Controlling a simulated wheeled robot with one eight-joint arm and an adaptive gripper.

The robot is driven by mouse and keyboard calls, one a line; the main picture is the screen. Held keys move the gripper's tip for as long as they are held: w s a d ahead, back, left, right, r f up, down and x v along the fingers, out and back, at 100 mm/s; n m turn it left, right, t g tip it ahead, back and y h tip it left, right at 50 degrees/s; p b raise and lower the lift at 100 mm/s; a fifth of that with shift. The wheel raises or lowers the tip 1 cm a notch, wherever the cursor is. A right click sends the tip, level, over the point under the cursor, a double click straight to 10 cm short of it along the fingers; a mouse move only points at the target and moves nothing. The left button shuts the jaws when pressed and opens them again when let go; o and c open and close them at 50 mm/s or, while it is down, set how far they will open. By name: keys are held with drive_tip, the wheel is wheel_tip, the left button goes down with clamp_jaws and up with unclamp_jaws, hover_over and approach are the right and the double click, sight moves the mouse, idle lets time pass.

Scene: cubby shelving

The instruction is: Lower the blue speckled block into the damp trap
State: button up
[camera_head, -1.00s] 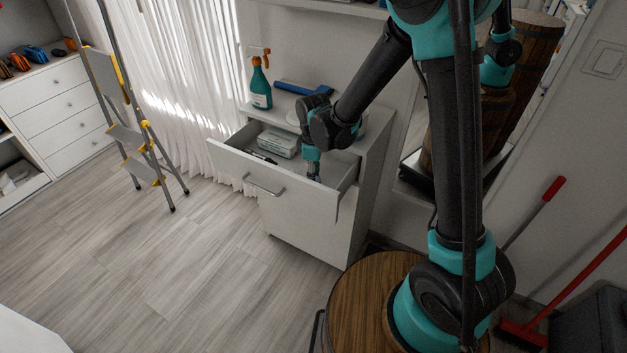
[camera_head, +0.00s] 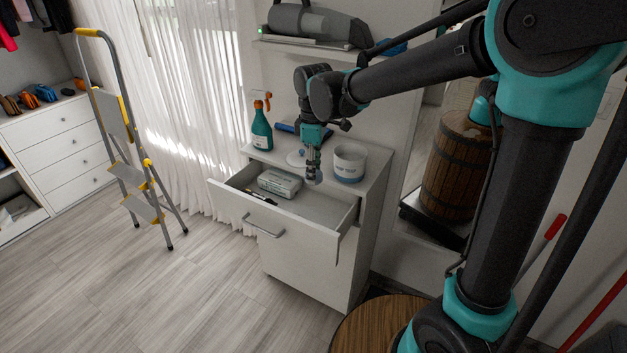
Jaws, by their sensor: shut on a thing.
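My gripper (camera_head: 313,167) hangs fingers down above the open drawer (camera_head: 240,202), close to the cabinet top's front edge. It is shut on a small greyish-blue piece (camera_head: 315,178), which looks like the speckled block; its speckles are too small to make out. The white tub (camera_head: 350,165) with dark lettering, seemingly the damp trap, stands upright on the cabinet top, just right of my gripper and apart from it. The inside of the tub is mostly hidden from this angle.
A white disc (camera_head: 296,161) lies left of the tub, partly behind my gripper. A green spray bottle (camera_head: 261,130) and a blue tool (camera_head: 287,127) are behind. The drawer holds a pale box (camera_head: 280,183) and a dark pen (camera_head: 258,196). A shelf (camera_head: 310,48) runs above.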

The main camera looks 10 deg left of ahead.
drive_tip(key=w+d+r, duration=0.3)
drive_tip(key=w+d, duration=0.1)
drive_tip(key=w, duration=0.3)
drive_tip(key=w+d+r, duration=0.4)
drive_tip(key=w+d, duration=0.1)
drive_tip(key=w, duration=0.1)
drive_tip(key=shift+w, duration=0.35)
drive_tip(key=shift+d+f, duration=0.1)
drive_tip(key=shift+f, duration=0.05)
idle(0.4)
drive_tip(key=shift+f, duration=1.65)
drive_tip(key=o, duration=1.2)
drive_tip(key=shift+o, duration=0.2)
